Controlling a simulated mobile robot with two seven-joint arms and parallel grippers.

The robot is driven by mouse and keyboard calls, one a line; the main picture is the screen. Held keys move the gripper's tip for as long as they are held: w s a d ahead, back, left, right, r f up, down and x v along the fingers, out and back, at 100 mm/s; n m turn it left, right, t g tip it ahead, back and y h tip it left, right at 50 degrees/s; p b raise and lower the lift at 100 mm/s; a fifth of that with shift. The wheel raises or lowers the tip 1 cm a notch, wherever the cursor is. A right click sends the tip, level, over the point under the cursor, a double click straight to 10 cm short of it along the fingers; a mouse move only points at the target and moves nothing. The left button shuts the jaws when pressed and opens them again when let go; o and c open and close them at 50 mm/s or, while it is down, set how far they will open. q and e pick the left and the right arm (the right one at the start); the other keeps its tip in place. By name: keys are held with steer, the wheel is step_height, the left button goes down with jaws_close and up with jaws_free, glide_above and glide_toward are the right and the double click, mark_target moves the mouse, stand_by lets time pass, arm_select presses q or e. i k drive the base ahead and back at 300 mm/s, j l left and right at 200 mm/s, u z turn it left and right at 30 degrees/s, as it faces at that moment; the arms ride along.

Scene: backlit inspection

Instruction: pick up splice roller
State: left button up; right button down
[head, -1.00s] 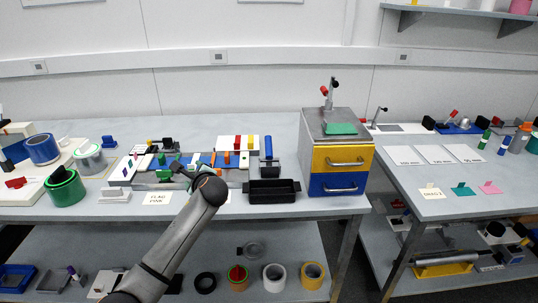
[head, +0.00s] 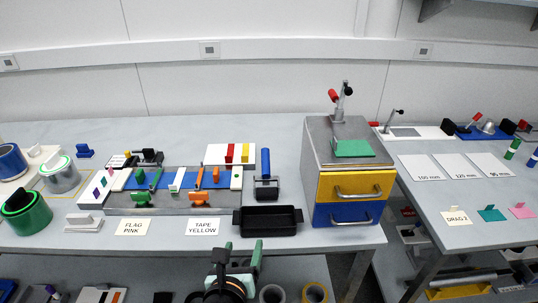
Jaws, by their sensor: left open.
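The splice roller, which I take to be the tool with the upright blue handle (head: 266,162) and dark lower part, stands on the left bench behind the black tray. My left gripper (head: 243,252) is at the bottom of the head view, in front of the bench's front edge. Its two fingers point up and away from me, apart, with nothing visible between them. It is short of the roller and apart from it. My right gripper is not in view.
The black tray (head: 268,219) lies between my left gripper and the roller. A drawer cabinet (head: 313,170) with yellow and blue drawers stands to the right. A splicing fixture (head: 150,200) with green and orange clamps is to the left. Tape rolls lie on the lower shelf.

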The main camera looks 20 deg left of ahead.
mark_target(266, 177)
steer(key=i+j, duration=0.2)
steer(key=i, duration=0.2)
steer(key=i+j, duration=0.2)
steer(key=i, duration=0.2)
